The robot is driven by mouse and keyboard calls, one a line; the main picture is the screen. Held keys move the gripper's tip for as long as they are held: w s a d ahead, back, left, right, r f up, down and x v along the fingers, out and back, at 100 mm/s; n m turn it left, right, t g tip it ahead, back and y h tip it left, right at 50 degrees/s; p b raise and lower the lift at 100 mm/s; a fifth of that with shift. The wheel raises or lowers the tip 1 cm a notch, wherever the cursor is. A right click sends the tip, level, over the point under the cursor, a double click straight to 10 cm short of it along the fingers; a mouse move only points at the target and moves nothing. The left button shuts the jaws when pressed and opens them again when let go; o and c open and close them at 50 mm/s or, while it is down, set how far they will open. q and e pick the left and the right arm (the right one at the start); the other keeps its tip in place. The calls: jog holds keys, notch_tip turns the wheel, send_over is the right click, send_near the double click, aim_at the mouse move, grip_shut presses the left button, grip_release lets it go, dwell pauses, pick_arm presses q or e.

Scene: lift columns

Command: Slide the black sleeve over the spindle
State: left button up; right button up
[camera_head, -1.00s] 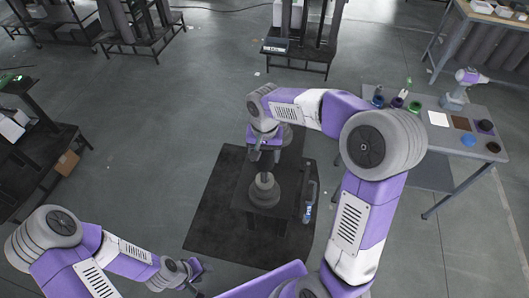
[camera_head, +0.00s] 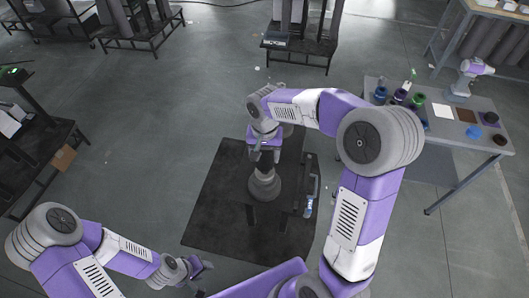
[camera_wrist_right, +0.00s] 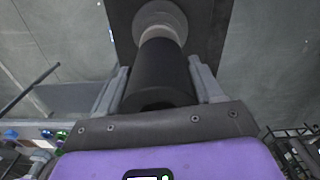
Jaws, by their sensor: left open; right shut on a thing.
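The black sleeve (camera_wrist_right: 158,72) is between the fingers of my right gripper (camera_wrist_right: 158,88) in the right wrist view. In the head view, my right gripper (camera_head: 264,148) is above the spindle's grey stepped base (camera_head: 264,187), and the dark sleeve (camera_head: 265,163) shows just over it. The sleeve is roughly in line with the spindle (camera_wrist_right: 160,34), whose light grey lower part shows past the sleeve's far end. The sleeve hides the spindle's upper part, so how far it reaches around is hard to tell. My left gripper (camera_head: 203,266) is open and empty at the lower left.
The spindle stands on a low dark stand over a black floor mat (camera_head: 215,205). A bottle-like item (camera_head: 309,206) is at the stand's right side.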

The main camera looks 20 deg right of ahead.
jog(key=shift+f+b, duration=1.2)
jog(key=shift+f, duration=0.45)
jog(key=shift+s+f, duration=0.15)
jog(key=o, duration=1.8)
jog(key=shift+s+f, duration=0.1)
jog(key=shift+f, duration=0.05)
jog(key=shift+c, duration=0.2)
jog(key=r, duration=0.8)
jog(key=shift+w+r+p, duration=0.2)
jog(key=shift+w+p, duration=0.05)
jog(key=shift+p, duration=0.15)
